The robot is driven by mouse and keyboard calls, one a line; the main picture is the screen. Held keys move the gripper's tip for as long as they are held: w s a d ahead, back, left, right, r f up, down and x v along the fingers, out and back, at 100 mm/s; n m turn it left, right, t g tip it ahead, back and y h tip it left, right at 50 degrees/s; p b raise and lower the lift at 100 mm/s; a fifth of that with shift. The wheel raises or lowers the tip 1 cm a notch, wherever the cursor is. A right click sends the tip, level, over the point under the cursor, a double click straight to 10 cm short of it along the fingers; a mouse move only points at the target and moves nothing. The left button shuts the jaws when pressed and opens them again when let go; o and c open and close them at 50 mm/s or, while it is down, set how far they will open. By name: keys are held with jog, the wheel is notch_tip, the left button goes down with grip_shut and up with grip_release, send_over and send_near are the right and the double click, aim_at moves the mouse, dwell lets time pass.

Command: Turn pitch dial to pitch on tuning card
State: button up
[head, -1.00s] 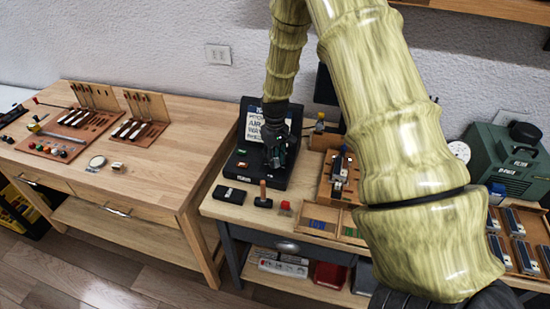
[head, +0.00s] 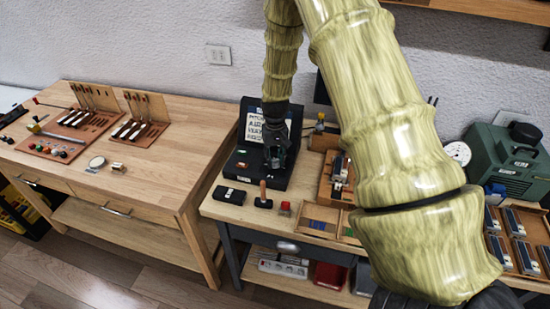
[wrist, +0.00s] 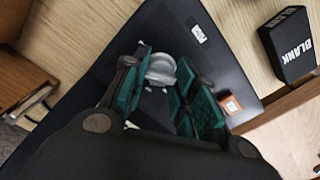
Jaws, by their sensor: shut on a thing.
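The black tuning unit (head: 296,172) stands on the right bench, its lid raised at the back. The tuning card (head: 266,122), white with dark lettering, is in the lid; my arm and gripper cover part of it and I cannot read it fully. My gripper (head: 275,160) points down over the unit's panel. In the wrist view its teal fingers (wrist: 160,92) are shut on a rounded grey knob, the pitch dial (wrist: 160,68). The dial's lower part and any pointer or marks are hidden by the fingers.
An orange button (wrist: 232,105) and a small white label (wrist: 199,34) sit on the panel beside the gripper. A black box marked BLANK (wrist: 287,45) lies just off the unit. A wooden tool rack (head: 338,178) stands to the right. The left bench (head: 165,165) has free room.

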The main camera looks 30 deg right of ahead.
jog(key=shift+w, duration=0.1)
jog(key=o, duration=1.1)
notch_tip(320, 180, up, 12)
jog(key=shift+f, duration=0.1)
